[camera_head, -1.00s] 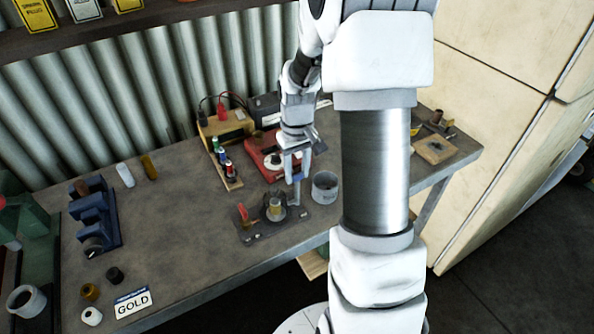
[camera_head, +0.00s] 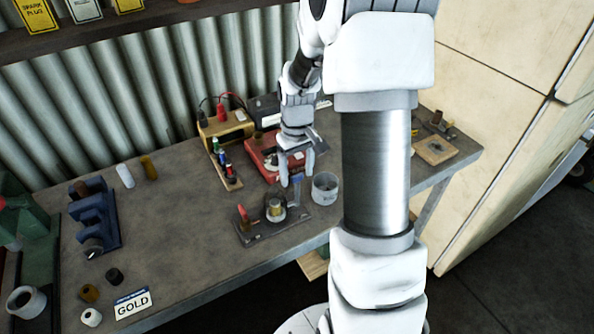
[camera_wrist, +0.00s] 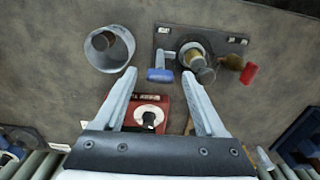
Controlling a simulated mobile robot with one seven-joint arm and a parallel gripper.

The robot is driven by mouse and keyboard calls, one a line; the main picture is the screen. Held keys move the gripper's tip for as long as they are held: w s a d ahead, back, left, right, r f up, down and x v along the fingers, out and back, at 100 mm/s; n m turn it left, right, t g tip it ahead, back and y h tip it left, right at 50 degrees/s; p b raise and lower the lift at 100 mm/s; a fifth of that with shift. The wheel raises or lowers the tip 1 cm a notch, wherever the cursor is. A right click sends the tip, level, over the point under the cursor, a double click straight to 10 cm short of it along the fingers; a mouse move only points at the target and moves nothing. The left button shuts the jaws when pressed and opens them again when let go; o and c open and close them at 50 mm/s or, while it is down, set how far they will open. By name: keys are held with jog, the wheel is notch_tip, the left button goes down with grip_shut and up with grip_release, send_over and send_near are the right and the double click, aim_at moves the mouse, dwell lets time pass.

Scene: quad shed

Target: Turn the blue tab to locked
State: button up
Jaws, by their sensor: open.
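The blue tab (camera_head: 296,184) stands at the right end of a dark base plate (camera_head: 262,233). In the wrist view the blue tab (camera_wrist: 160,75) shows as a blue head on a pale stem beside the plate's central round fitting. A red tab (camera_head: 243,212) is on the opposite side; in the wrist view the red tab (camera_wrist: 249,73) slants outward. My gripper (camera_head: 297,180) is open and points down at the blue tab. In the wrist view the blue tab lies between my gripper's fingertips (camera_wrist: 160,72); I cannot tell whether they touch it. Small plate labels are unreadable.
A grey metal cup (camera_head: 325,188) stands close right of the plate. A red device (camera_head: 262,153) with a dial is behind my gripper. A wooden strip with coloured pieces (camera_head: 226,172) lies left of it. The bench middle-left (camera_head: 165,220) is clear.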

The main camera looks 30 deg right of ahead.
notch_tip(320, 180, up, 18)
jog(key=shift+f, duration=0.25)
dwell(0.3)
dwell(0.3)
jog(key=s+a+r+t, duration=0.1)
jog(key=s+a+t, duration=0.1)
jog(key=s+a, duration=0.4)
jog(key=s+a+r+t, duration=0.2)
jog(key=s+a, duration=0.4)
jog(key=s, duration=0.6)
jog(key=shift+s+a+r+m+t, duration=0.2)
jog(key=shift+s+a+m+t, duration=0.1)
jog(key=shift+t, duration=0.5)
jog(key=shift+o, duration=0.4)
jog(key=shift+w, duration=0.1)
